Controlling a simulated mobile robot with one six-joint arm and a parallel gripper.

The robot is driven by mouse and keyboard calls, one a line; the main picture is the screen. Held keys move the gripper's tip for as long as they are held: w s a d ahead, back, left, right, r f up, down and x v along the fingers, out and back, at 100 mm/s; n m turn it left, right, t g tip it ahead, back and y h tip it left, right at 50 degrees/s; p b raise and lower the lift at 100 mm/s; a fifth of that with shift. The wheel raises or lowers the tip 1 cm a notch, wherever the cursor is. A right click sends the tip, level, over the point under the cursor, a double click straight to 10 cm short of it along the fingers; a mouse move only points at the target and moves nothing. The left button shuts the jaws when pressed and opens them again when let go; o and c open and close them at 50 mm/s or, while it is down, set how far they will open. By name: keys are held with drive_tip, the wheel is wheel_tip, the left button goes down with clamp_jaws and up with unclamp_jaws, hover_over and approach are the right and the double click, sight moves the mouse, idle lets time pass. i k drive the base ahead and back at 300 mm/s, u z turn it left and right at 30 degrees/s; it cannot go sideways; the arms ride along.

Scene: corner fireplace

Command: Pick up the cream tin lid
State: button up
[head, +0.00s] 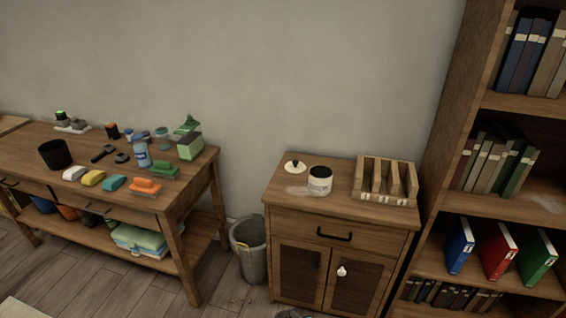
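The cream tin lid (290,169) lies flat on the top of a small wooden cabinet (340,209), near its back left. My gripper cannot be made out in the head view.
A wooden slotted rack (384,198) stands on the cabinet's right side. A table (191,167) crowded with bottles, sponges and a black cup is at left. A bin (250,258) stands between them. A bookcase (444,150) rises at right. A faint whitish patch lies before the lid.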

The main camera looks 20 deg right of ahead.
sight(295, 167)
drive_tip(key=u, duration=0.7)
drive_tip(key=i, duration=0.85)
drive_tip(key=u, duration=0.4)
